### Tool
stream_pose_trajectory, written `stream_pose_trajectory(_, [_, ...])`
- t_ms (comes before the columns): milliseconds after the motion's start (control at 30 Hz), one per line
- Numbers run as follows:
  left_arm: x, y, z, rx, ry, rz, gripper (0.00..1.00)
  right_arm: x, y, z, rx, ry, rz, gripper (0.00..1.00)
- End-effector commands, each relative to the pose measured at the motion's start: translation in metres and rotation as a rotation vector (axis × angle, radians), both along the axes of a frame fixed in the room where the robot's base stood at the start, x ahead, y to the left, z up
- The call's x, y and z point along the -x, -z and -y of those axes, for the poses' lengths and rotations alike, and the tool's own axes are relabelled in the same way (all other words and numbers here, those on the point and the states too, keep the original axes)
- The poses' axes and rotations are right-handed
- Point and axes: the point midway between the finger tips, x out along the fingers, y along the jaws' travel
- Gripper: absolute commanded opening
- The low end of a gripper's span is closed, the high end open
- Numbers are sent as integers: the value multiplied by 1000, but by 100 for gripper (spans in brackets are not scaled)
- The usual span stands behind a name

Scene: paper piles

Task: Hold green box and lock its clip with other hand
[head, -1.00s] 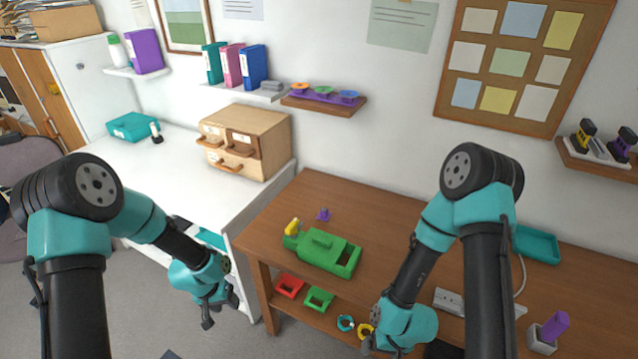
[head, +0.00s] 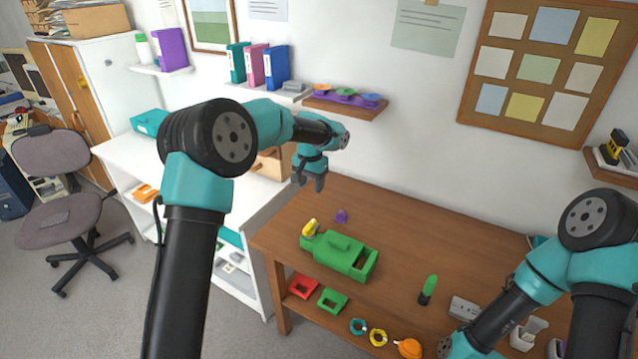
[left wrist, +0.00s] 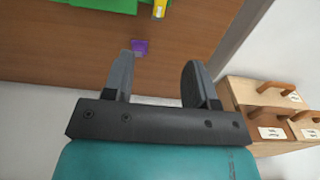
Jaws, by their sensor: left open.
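The green box (head: 345,258) lies on the brown wooden desk, with its open recess to the right. A yellow clip piece (head: 310,228) is at its left end. A small purple piece (head: 341,216) lies on the desk behind the box. My left gripper (head: 309,183) is open and empty, in the air above the back left part of the desk. In the left wrist view the purple piece (left wrist: 140,47) shows between the fingers; parts of the green box (left wrist: 90,5) and yellow clip (left wrist: 159,9) are at the top edge. My right gripper is outside the frame.
A grey power strip (head: 464,308) is farther right. A wooden drawer unit (head: 271,163) stands on the white cabinet, partly behind my left arm. A wall shelf (head: 345,105) is above.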

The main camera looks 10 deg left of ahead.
Motion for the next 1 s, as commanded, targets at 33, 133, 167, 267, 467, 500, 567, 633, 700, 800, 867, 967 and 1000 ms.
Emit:
stream_pose_trajectory(33, [0,0,0,0,0,0,52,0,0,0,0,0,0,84])
stream_pose_trajectory(133, [0,1,0,1,0,0,52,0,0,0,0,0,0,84])
stream_pose_trajectory(167, [0,1,0,1,0,0,52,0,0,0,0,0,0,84])
stream_pose_trajectory(267, [0,4,0,1,0,0,52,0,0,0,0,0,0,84])
stream_pose_trajectory(467, [0,21,0,0,0,-2,52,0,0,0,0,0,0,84])
stream_pose_trajectory(500, [0,26,0,0,0,-2,52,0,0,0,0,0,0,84])
stream_pose_trajectory(567, [1,35,0,0,0,-3,52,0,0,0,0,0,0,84])
stream_pose_trajectory(633, [0,46,0,1,1,-3,52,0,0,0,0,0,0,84])
stream_pose_trajectory(700, [1,57,0,1,1,-3,52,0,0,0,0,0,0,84])
stream_pose_trajectory(800, [1,72,0,0,0,-3,52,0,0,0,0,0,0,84])
stream_pose_trajectory(867, [0,82,0,0,0,-2,52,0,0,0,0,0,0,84])
stream_pose_trajectory(967, [1,97,0,1,0,-3,52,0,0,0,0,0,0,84])
stream_pose_trajectory(1000, [1,104,0,1,0,-3,52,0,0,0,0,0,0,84])
